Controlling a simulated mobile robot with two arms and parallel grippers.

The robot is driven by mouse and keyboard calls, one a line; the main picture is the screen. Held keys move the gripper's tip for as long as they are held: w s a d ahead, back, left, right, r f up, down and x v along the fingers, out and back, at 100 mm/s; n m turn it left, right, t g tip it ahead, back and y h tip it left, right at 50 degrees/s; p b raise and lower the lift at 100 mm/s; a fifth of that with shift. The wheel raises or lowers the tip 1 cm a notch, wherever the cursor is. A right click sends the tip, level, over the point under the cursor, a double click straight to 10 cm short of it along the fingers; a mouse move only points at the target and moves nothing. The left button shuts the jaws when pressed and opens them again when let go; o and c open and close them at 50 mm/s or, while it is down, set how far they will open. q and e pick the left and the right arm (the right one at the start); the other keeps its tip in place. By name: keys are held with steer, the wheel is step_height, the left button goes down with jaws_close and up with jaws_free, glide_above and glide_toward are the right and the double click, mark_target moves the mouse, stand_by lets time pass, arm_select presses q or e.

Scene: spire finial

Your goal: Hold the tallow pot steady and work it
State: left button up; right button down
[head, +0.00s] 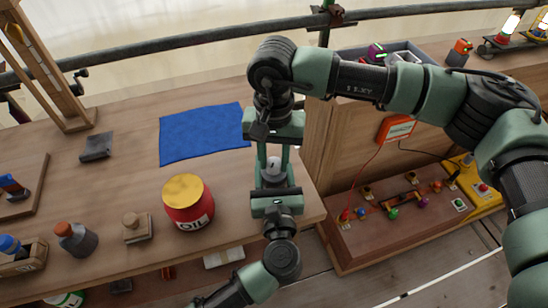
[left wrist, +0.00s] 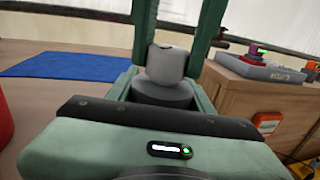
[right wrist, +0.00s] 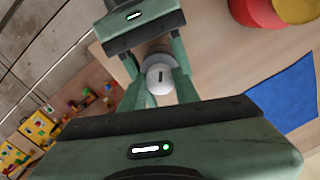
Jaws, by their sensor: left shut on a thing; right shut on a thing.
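The tallow pot (head: 273,167) is small, with a pale grey upper part and a darker lower part. It is between my two grippers at the table's right end, apparently above the tabletop. My left gripper (head: 273,184) comes from the near side and is shut on the darker lower part, seen in the left wrist view (left wrist: 163,94). My right gripper (head: 273,155) comes from the far side and is shut on the pale upper part, which shows a dark slot in the right wrist view (right wrist: 159,76). The fingers hide the pot's sides.
A red oil tin (head: 188,205) with a yellow lid stands left of the grippers. A blue cloth (head: 203,134) lies behind. A wooden stamp-like block (head: 137,227) and a small bottle (head: 76,238) stand further left. A board with coloured knobs (head: 400,215) sits lower right.

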mark_target(274, 162)
arm_select(q)
steer(key=shift+f, duration=0.1)
arm_select(e)
steer(key=n, duration=0.4)
steer(key=shift+w, duration=0.1)
steer(key=shift+n, duration=2.1)
steer(key=c, duration=1)
jaws_free()
steer(key=shift+c, duration=0.2)
step_height(274, 162, up, 12)
